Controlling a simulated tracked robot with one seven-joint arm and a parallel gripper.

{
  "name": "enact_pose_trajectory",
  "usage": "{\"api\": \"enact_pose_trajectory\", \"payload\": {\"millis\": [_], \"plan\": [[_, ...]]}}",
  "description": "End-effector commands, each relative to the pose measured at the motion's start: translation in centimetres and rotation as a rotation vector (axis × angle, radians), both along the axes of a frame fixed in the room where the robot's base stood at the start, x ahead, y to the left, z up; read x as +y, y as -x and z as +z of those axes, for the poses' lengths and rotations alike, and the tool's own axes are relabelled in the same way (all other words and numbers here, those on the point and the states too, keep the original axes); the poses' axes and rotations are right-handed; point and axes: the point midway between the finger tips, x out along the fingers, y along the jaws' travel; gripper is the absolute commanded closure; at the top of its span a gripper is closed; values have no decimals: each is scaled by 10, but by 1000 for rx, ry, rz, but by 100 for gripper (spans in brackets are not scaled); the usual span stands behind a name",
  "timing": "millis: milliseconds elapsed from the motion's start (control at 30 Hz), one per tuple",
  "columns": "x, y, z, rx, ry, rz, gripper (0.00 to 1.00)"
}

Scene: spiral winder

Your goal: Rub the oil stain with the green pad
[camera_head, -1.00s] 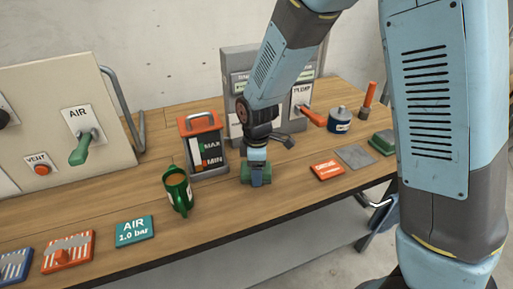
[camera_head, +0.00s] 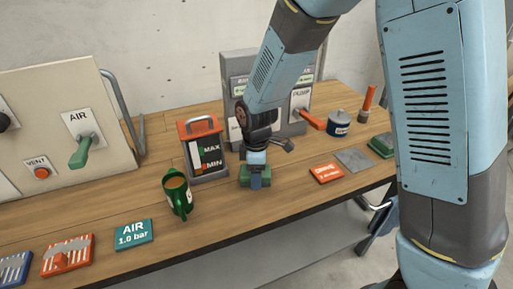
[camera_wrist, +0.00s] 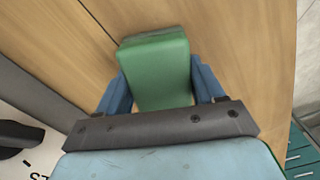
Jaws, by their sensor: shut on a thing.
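The green pad (camera_head: 246,180) is a thick green block on the wooden bench, between the level-marked container and the red card. My gripper (camera_head: 258,180) points down and is shut on it; I cannot tell whether the pad touches the wood. In the wrist view the pad (camera_wrist: 157,75) sits between the blue fingers of my gripper (camera_wrist: 160,95), its far end sticking out past them. I see no oil stain in either view; the pad and gripper hide the wood under them.
A level-marked container (camera_head: 204,150) and a green mug (camera_head: 178,196) of brown liquid stand left of my gripper. To the right lie a red card (camera_head: 326,173), a grey plate (camera_head: 353,160) and another green block (camera_head: 382,144). Bare wood lies in front.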

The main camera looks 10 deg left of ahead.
Motion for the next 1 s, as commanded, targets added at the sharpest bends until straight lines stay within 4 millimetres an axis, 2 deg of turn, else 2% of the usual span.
{"api": "enact_pose_trajectory", "payload": {"millis": [100,200,700,1000], "plan": [[1,-2,1,1,0,-2,71],[1,-2,29,-2,-4,-3,71],[0,-2,70,0,-1,-4,71],[-1,-2,82,2,1,-6,71]]}}
